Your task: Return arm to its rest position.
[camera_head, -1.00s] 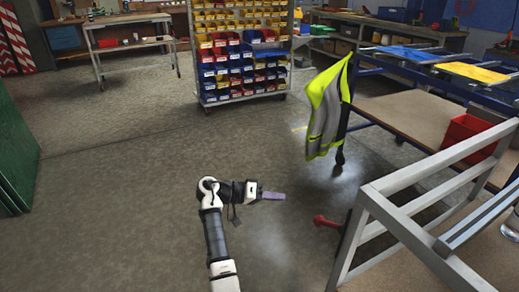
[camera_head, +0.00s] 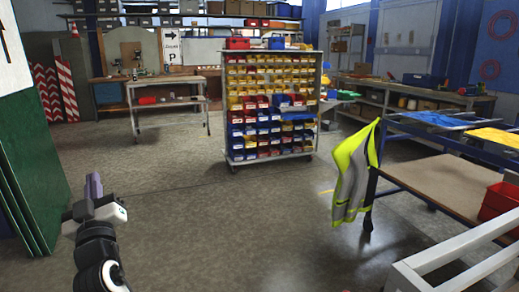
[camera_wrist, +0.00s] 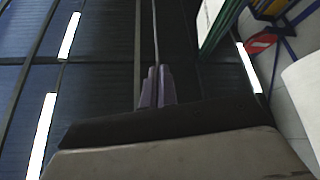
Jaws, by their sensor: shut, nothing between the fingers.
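My gripper (camera_head: 94,187) is at the lower left of the head view, at the end of my white and dark arm, with its purple-grey fingers pointing up. The fingers are together and hold nothing. In the wrist view my gripper (camera_wrist: 156,88) also shows its two fingers side by side, with the ceiling and bright lamps behind them. The lower part of my arm is cut off by the bottom edge of the head view.
A green panel (camera_head: 30,165) stands at the left, close to my gripper. A bin rack (camera_head: 268,110) stands at the back middle. A yellow vest (camera_head: 352,175) hangs from a blue-framed table (camera_head: 440,175) at the right. A grey frame (camera_head: 450,255) is at the lower right. The middle floor is clear.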

